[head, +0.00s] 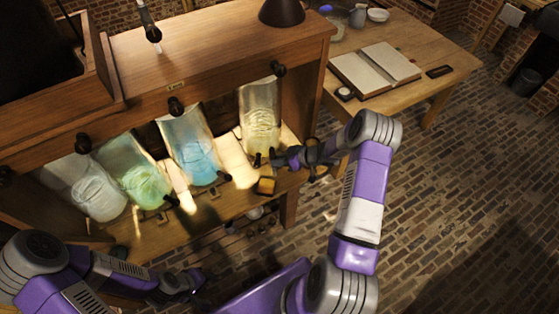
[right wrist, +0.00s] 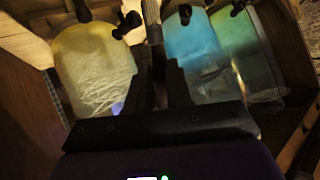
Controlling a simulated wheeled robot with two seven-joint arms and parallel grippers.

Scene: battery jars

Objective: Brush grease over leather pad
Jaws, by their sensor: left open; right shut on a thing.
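My right gripper (head: 284,159) is at the right end of the shelf, just in front of the yellow jar (head: 261,112). In the right wrist view, it is shut on a thin upright shaft (right wrist: 153,28) that may be the brush handle. The brush's bristles cannot be made out. A small brown block (head: 265,186) with a lit face sits at the shelf's front edge, below the right gripper; I cannot tell whether it is the leather pad. No grease is clearly recognisable. My left gripper (head: 196,281) is open and low, in front of the cabinet and away from the jars.
Glass jars stand in a row: yellow, blue (head: 196,150), green (head: 143,178) and whitish (head: 92,190). Dark knobs and pegs jut out around them. A wooden table (head: 447,77) with an open book (head: 375,70) is at the back right. The brick floor (head: 450,190) at right is clear.

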